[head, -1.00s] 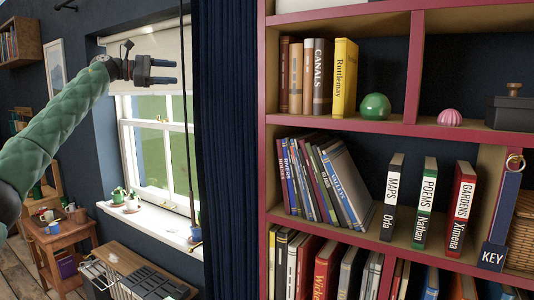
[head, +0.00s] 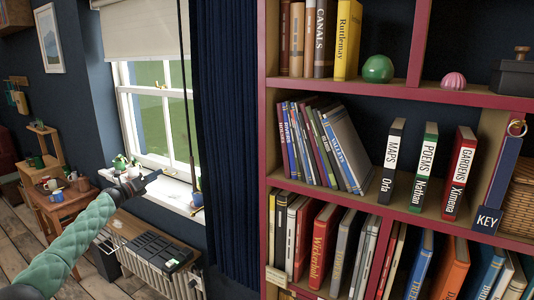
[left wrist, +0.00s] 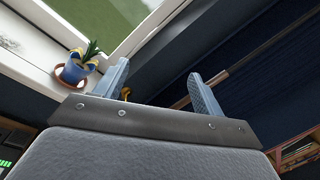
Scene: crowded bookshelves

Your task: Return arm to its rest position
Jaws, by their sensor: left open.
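My left arm, in a green quilted sleeve, comes in from the lower left in the head view. Its gripper (head: 148,182) is in front of the window sill, left of the blue curtain, holding nothing. In the left wrist view the two grey fingers of the left gripper (left wrist: 160,92) stand wide apart with nothing between them. My right gripper is not in any view.
A red bookshelf (head: 414,97) with upright and leaning books fills the right. The window sill (head: 178,196) carries small pots; a blue pot (left wrist: 74,74) shows in the left wrist view. A radiator (head: 185,284) is below. A wooden side table (head: 62,209) stands left.

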